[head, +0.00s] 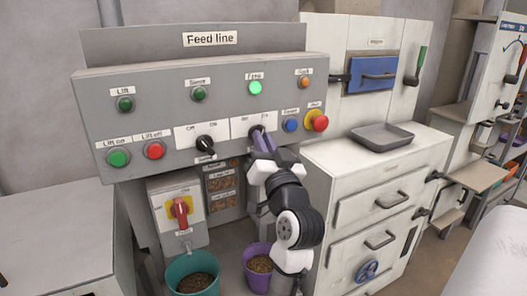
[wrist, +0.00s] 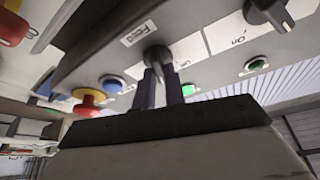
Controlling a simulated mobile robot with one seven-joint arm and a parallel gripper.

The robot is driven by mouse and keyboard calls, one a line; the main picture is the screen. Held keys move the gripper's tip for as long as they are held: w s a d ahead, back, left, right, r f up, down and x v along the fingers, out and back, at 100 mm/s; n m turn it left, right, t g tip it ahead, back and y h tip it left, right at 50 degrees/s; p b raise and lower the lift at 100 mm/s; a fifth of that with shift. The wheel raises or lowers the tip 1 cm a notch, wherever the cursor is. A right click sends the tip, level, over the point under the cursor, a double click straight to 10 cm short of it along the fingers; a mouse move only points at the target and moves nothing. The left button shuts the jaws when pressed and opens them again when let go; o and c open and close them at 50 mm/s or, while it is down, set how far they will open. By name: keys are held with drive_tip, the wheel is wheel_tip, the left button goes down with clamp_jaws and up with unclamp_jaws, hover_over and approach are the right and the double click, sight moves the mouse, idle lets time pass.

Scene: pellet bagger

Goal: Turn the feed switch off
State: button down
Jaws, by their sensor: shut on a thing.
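The grey control panel headed "Feed line" (head: 208,68) fills the left and middle of the head view. The feed switch, a dark rotary knob (head: 256,132), is on its front between "Off" and "On" labels; my arm partly hides it, so I cannot tell which way it points. In the wrist view the knob (wrist: 157,56) sits between my gripper's fingers, beside a "Feed" label (wrist: 137,33). My gripper (head: 262,142) is shut on this knob. The feed lamp (head: 255,88) above glows bright green.
A second black knob (head: 206,143) is just left. A blue button (head: 291,125) and red emergency button (head: 318,122) are close on the right. A red rotary switch (head: 180,210), a teal bucket (head: 181,266) and a purple bucket (head: 258,277) are below.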

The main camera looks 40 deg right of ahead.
drive_tip(key=n+y+b, duration=0.2)
drive_tip(key=n+b, duration=0.2)
drive_tip(key=n, duration=0.1)
drive_tip(key=n+y+b, duration=0.2)
drive_tip(key=n+b, duration=0.1)
drive_tip(key=n, duration=0.1)
drive_tip(key=n+t+y+b, duration=0.1)
drive_tip(key=n+y+b, duration=0.2)
drive_tip(key=n+b, duration=0.1)
drive_tip(key=shift+s+d+n+b, duration=0.1)
drive_tip(key=shift+d+n+b, duration=0.2)
drive_tip(key=shift+n, duration=0.5)
drive_tip(key=shift+a+y, duration=0.1)
drive_tip(key=shift+y, duration=0.2)
drive_tip(key=c, duration=1.5)
unclamp_jaws()
drive_tip(key=shift+o, duration=0.2)
drive_tip(key=b+v, duration=0.2)
drive_tip(key=v, duration=1.1)
drive_tip(key=shift+s+b, duration=0.3)
drive_tip(key=shift+s, duration=0.05)
